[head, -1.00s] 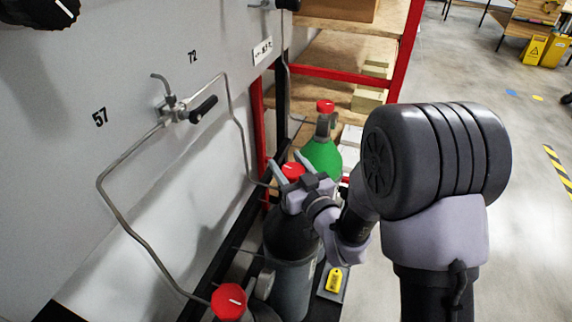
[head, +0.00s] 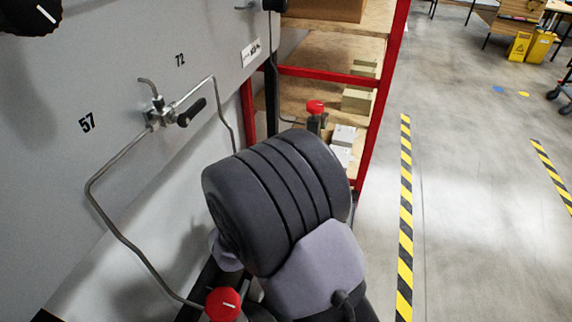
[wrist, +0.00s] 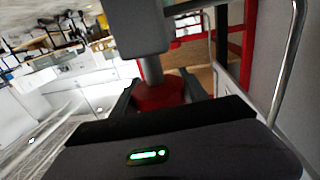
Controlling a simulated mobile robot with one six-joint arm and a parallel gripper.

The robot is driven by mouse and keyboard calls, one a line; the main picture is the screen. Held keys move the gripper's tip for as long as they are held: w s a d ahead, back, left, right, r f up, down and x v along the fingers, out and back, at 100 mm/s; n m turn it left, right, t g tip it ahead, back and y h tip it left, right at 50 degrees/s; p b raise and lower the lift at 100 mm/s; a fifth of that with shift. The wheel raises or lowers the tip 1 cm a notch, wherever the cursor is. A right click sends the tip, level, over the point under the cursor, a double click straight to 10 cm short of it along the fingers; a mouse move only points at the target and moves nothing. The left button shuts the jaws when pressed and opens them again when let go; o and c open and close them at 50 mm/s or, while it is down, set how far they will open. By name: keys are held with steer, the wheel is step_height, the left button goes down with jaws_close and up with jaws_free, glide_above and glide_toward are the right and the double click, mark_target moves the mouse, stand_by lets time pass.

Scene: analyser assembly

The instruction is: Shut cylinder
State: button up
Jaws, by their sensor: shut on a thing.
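My gripper (wrist: 157,92) shows in the wrist view with its dark fingers on either side of a red valve knob (wrist: 160,98), shut on it. In the head view, my own arm joint covers the gripper, this knob and its dark cylinder. A second red knob (head: 223,304) shows at the bottom of the head view, on the nearer cylinder. A third red knob (head: 315,107) stands farther back, above a cylinder mostly hidden by my arm. How far the gripped knob is turned cannot be told.
A grey panel (head: 110,70) with a bent metal pipe (head: 120,235) and a black-handled valve (head: 190,112) stands close on the left. A red-framed shelf (head: 330,75) is behind. Open floor (head: 470,200) lies to the right, with striped tape.

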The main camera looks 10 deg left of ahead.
steer(key=m+g+h, duration=0.1)
steer(key=m+h, duration=0.1)
steer(key=m+g+h, duration=0.1)
steer(key=g+h, duration=0.1)
steer(key=h, duration=0.1)
steer(key=d+m+g+h, duration=0.1)
steer(key=m+h, duration=0.1)
steer(key=shift+s+m+h, duration=0.25)
steer(key=shift+m+h, duration=0.05)
steer(key=shift+s+d+m+g+h+p, duration=0.15)
steer(key=shift+m+g+h+p, duration=0.15)
steer(key=shift+m+g+h, duration=0.6)
steer(key=shift+s+d+m+g+h+p, duration=0.2)
steer(key=shift+m+g+h, duration=0.35)
steer(key=shift+g, duration=0.7)
steer(key=shift+s+a+m+g+h+p, duration=0.1)
steer(key=shift+m+g+h+p, duration=0.35)
steer(key=shift+m+g, duration=0.5)
steer(key=shift+d+g, duration=0.1)
steer(key=shift+g, duration=0.3)
steer(key=shift+r, duration=0.1)
steer(key=o, duration=1.4)
steer(key=shift+d, duration=0.1)
steer(key=shift+c, duration=0.2)
